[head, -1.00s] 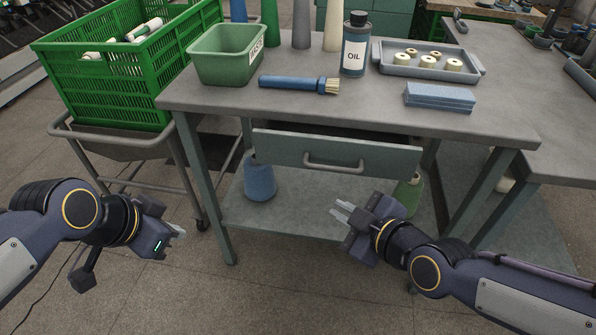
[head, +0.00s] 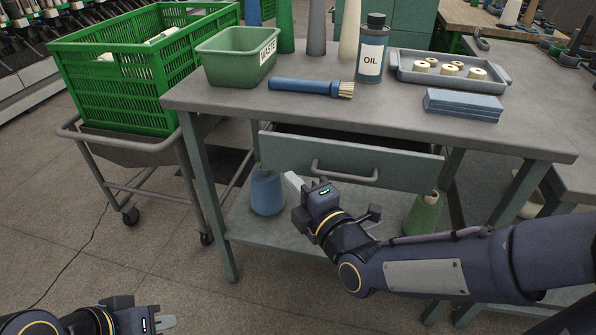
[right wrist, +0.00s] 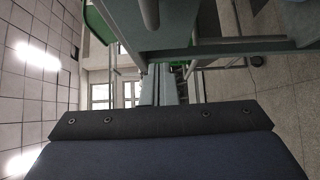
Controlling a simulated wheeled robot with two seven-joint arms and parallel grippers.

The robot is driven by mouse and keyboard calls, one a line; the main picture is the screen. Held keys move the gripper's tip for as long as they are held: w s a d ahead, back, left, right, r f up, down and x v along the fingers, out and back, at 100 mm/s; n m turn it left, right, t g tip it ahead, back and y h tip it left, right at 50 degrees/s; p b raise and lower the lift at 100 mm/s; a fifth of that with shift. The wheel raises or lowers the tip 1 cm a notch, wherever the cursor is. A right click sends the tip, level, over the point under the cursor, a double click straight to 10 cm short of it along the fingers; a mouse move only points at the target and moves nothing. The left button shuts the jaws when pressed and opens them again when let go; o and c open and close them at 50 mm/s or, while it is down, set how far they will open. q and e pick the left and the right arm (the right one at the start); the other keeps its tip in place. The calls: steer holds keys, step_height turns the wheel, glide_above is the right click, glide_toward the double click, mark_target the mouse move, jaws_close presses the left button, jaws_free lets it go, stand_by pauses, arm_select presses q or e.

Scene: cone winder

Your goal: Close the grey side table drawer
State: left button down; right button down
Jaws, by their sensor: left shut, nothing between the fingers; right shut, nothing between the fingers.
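The grey side table (head: 400,108) has a drawer (head: 285,155) under its top. The drawer stands partly open, with a dark gap showing behind its front panel. A bar handle (head: 345,177) is fixed across the panel. My right gripper (head: 293,182) is shut and empty, its fingertips by the lower left part of the drawer front, left of the handle. I cannot tell whether they touch the panel. My left gripper (head: 166,321) is shut and empty, low at the bottom left, well away from the drawer.
On the tabletop are a green waste bin (head: 235,62), a brush (head: 308,87), an oil bottle (head: 371,50), a tray (head: 418,79) and blue blocks (head: 463,104). A cart with a green crate (head: 120,95) stands left.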

mark_target(304, 161)
steer(key=shift+w+d+b, duration=0.2)
steer(key=shift+w, duration=1)
steer(key=shift+w+d+b, duration=0.15)
steer(key=shift+w+b, duration=0.05)
steer(key=shift+w, duration=0.95)
steer(key=shift+w+d+f+b, duration=0.1)
steer(key=shift+w+b, duration=0.2)
steer(key=shift+w, duration=0.1)
steer(key=w, duration=0.1)
steer(key=w+b, duration=0.1)
steer(key=shift+w+d, duration=0.35)
steer(key=shift+d, duration=0.05)
steer(key=shift+w+d, duration=0.15)
steer(key=shift+w, duration=0.1)
steer(key=shift+r, duration=0.25)
steer(key=shift+d, duration=0.1)
